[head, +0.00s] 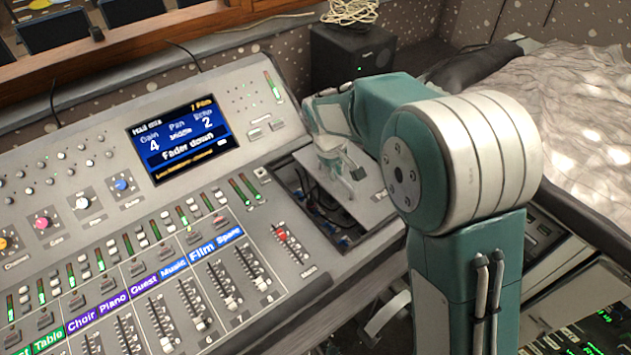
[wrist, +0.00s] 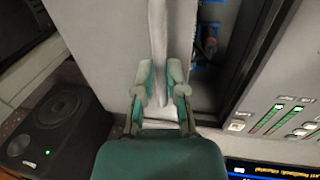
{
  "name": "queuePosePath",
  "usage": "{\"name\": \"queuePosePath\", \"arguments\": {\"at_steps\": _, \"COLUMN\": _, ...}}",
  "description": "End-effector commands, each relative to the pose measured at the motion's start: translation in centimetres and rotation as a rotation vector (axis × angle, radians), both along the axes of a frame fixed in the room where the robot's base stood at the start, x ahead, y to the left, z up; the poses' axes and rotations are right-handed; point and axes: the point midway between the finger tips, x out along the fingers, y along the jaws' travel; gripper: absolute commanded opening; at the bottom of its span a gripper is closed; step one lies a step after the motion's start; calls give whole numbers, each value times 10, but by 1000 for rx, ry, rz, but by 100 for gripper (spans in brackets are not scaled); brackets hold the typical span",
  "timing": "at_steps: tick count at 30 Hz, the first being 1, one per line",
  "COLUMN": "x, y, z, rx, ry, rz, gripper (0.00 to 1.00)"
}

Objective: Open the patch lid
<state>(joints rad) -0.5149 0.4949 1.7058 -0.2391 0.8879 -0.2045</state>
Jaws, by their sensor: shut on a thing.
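The patch lid (head: 372,209) is a flat pale grey plate on the right part of the console. Beside it is an open bay (head: 318,203), with cables and blue sockets inside. In the wrist view the lid (wrist: 105,40) lies left of the bay (wrist: 211,50), so the bay is at least partly uncovered. My gripper (head: 343,172) is over the lid. In the wrist view my gripper (wrist: 159,88) has its two fingers closed around an upright grey bar, the lid's handle (wrist: 157,40). The arm hides part of the lid's right side.
The console's screen (head: 182,137) reads "Fader down". Several faders (head: 167,320) line the front, with a red one (head: 283,237) near the bay. A black speaker (head: 352,53) stands behind my arm. A crumpled pale cover (head: 560,110) lies at right.

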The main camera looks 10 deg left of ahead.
Motion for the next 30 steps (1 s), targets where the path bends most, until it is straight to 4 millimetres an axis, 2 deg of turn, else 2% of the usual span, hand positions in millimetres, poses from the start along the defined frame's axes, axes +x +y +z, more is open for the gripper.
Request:
{"name": "queuePosePath", "arguments": {"at_steps": 3, "x": 28, "y": -24, "z": -2, "rx": 3, "ry": -1, "rz": -5, "gripper": 0}}
{"name": "queuePosePath", "arguments": {"at_steps": 9, "x": 55, "y": -47, "z": -2, "rx": 2, "ry": -1, "rz": -2, "gripper": 0}}
{"name": "queuePosePath", "arguments": {"at_steps": 20, "x": 60, "y": -50, "z": -2, "rx": 2, "ry": 0, "rz": 1, "gripper": 0}}
{"name": "queuePosePath", "arguments": {"at_steps": 21, "x": 60, "y": -50, "z": -2, "rx": 2, "ry": 0, "rz": 1, "gripper": 20}}
{"name": "queuePosePath", "arguments": {"at_steps": 23, "x": 59, "y": -50, "z": -2, "rx": 2, "ry": 0, "rz": 1, "gripper": 46}}
{"name": "queuePosePath", "arguments": {"at_steps": 24, "x": 60, "y": -50, "z": -1, "rx": 2, "ry": 0, "rz": 1, "gripper": 50}}
{"name": "queuePosePath", "arguments": {"at_steps": 30, "x": 59, "y": -51, "z": -1, "rx": 1, "ry": -1, "rz": 1, "gripper": 50}}
